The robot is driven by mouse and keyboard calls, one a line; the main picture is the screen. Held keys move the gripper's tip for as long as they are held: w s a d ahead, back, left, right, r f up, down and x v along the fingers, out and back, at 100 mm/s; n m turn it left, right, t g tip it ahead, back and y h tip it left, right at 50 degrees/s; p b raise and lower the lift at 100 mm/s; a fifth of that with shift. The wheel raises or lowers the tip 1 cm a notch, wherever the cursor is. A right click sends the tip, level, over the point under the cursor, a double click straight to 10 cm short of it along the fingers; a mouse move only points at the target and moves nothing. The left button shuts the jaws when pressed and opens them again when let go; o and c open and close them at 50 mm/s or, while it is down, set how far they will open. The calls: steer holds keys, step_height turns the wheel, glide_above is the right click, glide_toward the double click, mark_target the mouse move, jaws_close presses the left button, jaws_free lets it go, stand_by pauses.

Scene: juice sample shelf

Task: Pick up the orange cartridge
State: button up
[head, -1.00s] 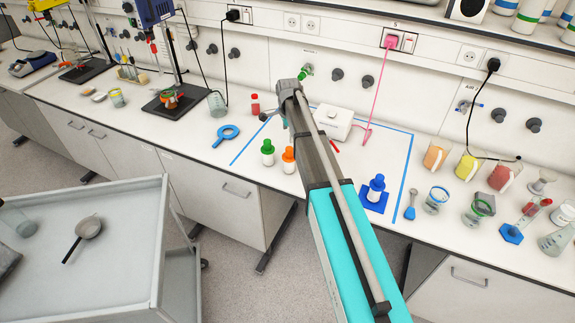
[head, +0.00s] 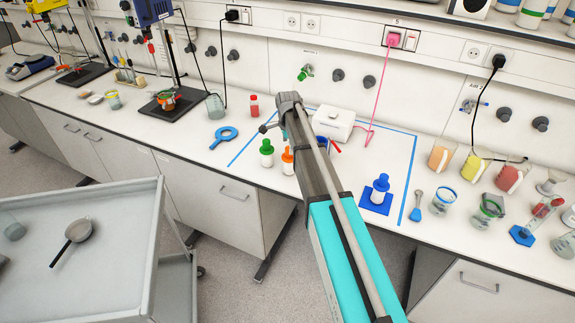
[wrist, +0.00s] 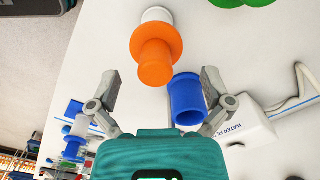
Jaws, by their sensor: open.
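The orange cartridge (head: 288,160), a white body with an orange cap, stands on the bench beside a green-capped one (head: 266,152). My arm partly covers it in the head view. In the wrist view the orange cartridge (wrist: 155,52) lies ahead of my gripper (wrist: 160,75). The two fingers are spread wide, left and right of the orange cap, with clear gaps and no visible contact. A blue hollow cylinder (wrist: 187,100) shows close to the right finger in the wrist view.
A white box (head: 334,124) labelled water filter stands behind, inside a blue tape outline. A blue-capped bottle (head: 380,188) on a blue base is to the right. Beakers and flasks crowd the right end.

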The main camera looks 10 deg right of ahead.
mark_target(288, 156)
steer(key=shift+f, duration=0.1)
stand_by(0.3)
steer(key=shift+s+f+b, duration=0.15)
steer(key=shift+f+b, duration=2.35)
steer(key=shift+b, duration=0.1)
steer(key=c, duration=1)
